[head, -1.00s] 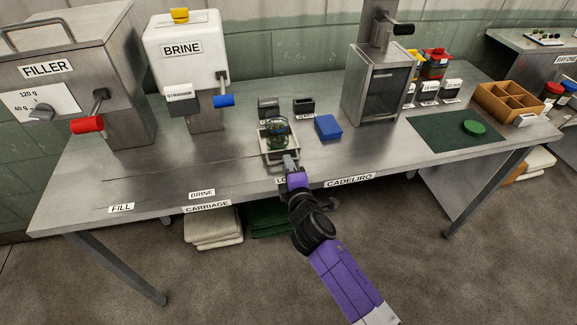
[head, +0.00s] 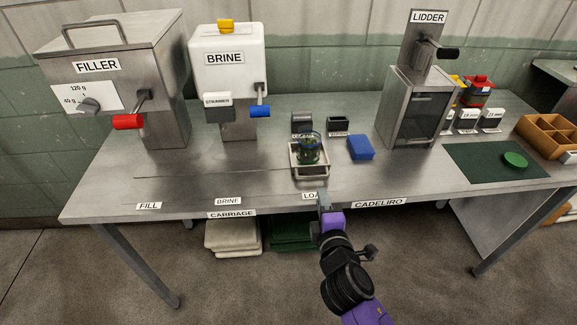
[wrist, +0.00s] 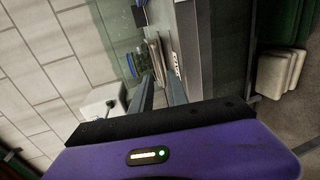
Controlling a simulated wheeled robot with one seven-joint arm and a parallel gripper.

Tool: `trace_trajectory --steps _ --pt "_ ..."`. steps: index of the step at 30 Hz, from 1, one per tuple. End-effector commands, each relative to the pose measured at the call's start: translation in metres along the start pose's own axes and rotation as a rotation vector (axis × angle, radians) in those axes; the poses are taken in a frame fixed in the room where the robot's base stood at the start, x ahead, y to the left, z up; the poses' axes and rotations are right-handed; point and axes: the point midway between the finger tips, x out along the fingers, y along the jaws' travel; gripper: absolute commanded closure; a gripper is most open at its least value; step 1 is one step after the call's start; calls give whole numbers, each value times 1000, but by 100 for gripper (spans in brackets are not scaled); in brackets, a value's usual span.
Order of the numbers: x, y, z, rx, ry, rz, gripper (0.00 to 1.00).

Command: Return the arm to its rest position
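My gripper (head: 323,197) is at the front edge of the steel table, over the partly covered LOAD label (head: 309,196). In the wrist view its two fingers (wrist: 162,88) stand apart with nothing seen held between them. My purple and black arm reaches up from the bottom of the head view. A small carriage tray (head: 310,174) lies beyond the fingertips, with a visible gap. A glass jar (head: 309,149) with green contents stands upright in the tray.
A blue block (head: 360,148) lies right of the tray. The filler (head: 112,78) and brine machine (head: 228,80) stand at left, the lidder (head: 418,105) at right. The table's front left is clear. Folded cloths (head: 232,237) lie below.

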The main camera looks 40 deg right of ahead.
Motion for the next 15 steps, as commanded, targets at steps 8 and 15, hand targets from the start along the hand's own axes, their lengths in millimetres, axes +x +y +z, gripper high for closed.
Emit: trace_trajectory --steps 8,15 --pt "0 0 -1 17 2 2 80" --pt "-23 27 -34 361 185 52 80"
